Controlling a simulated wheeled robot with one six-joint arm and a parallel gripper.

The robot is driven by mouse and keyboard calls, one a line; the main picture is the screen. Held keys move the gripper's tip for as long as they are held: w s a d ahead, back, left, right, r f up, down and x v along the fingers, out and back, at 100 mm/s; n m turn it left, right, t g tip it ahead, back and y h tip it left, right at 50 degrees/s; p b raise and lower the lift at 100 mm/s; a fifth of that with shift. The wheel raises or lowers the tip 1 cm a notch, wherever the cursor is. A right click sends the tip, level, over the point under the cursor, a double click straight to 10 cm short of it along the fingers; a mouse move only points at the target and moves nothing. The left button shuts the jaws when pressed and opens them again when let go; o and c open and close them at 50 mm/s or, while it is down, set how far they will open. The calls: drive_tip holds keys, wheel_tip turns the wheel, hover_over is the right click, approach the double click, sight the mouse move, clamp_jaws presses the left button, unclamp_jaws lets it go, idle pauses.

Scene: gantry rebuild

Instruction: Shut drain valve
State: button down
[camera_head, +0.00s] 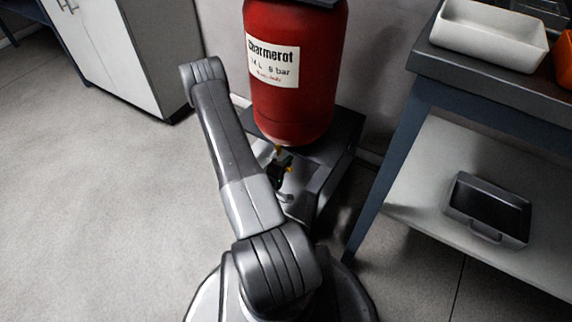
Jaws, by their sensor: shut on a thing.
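A red tank (293,105) with a white label stands upright on a dark stand. The drain valve (278,149) shows as a small brass-yellow piece just under the tank's bottom. My gripper (281,167) is a small dark shape at the valve, partly hidden behind my arm. It is shut on the drain valve, with a small orange-yellow bit showing at its right side. The valve handle's angle is too small and too covered to tell.
The tank's dark stand (335,150) is close around my gripper. A blue-framed bench (392,150) on the right holds a white tray (487,36) on top and a dark tray (490,207) on its lower shelf. A white cabinet (110,50) stands at the back left. The left floor is clear.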

drive_tip(key=shift+r+n, duration=0.15)
drive_tip(key=shift+n, duration=0.15)
idle(0.4)
drive_tip(key=c, duration=1.4)
unclamp_jaws()
drive_tip(key=p+v, duration=0.3)
drive_tip(key=v, duration=1.1)
drive_tip(key=shift+w, duration=0.1)
drive_tip(key=shift+w+d, duration=0.1)
drive_tip(key=b+x, duration=0.3)
drive_tip(key=x, duration=1)
drive_tip(key=shift+w+d, duration=0.2)
drive_tip(key=shift+d, duration=0.05)
